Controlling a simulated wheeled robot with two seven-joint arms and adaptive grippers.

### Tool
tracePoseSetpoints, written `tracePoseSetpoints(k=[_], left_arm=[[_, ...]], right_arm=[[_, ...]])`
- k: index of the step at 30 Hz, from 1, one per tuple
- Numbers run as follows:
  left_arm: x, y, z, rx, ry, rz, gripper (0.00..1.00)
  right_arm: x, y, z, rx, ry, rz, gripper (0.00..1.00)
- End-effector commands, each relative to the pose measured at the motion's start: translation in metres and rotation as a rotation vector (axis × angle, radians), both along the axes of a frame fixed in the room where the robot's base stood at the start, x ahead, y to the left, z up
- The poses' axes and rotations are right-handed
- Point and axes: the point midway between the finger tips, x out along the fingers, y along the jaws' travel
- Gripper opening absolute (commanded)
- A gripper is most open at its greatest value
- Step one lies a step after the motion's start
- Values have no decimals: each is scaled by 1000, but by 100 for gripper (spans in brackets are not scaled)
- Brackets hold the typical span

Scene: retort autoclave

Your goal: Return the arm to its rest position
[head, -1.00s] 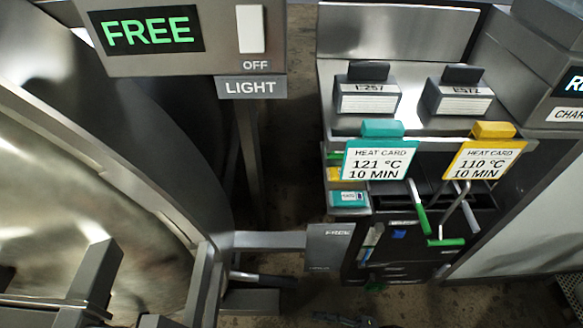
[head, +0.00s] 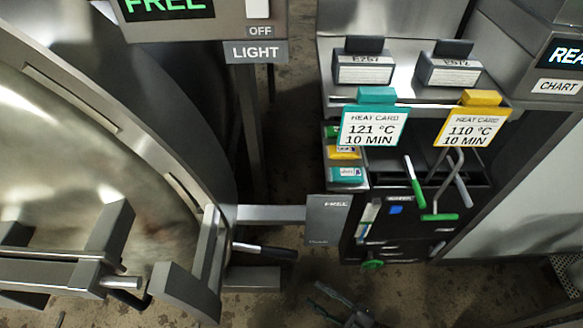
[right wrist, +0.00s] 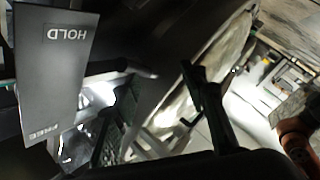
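My right gripper (head: 345,305) shows small and dark at the bottom of the head view, low over the floor, below the grey FREE plate and apart from it. Its fingers are spread with nothing between them. In the right wrist view the two dark fingers (right wrist: 155,100) also stand apart and empty. My left gripper is not in the head view.
The round steel autoclave door (head: 90,150) and its handle bars fill the left. A grey FREE plate (head: 328,220) sticks out at centre; in the wrist view it reads HOLD and FREE (right wrist: 55,75). The heat card rack (head: 420,100) stands right. Floor shows below it.

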Motion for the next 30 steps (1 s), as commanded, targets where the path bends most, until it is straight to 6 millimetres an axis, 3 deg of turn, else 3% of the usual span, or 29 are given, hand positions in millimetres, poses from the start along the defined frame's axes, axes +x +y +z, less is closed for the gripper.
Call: tracePoseSetpoints(k=[5, 8, 11, 14, 19, 24, 30], left_arm=[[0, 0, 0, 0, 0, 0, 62], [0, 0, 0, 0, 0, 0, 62], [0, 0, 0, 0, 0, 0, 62], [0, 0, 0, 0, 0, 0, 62], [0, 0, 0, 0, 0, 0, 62], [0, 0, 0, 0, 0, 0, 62], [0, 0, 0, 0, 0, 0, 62]], right_arm=[[19, -23, -32, -33, 185, -219, 39], [22, -52, -64, -64, 352, -388, 39], [11, -87, -101, -94, 549, -559, 39], [-18, -123, -137, -127, 756, -715, 39], [-102, -173, -189, -181, 1131, -942, 39], [-182, -196, -209, -221, 1410, -1072, 39], [-251, -206, -214, -257, 1629, -1151, 39]])
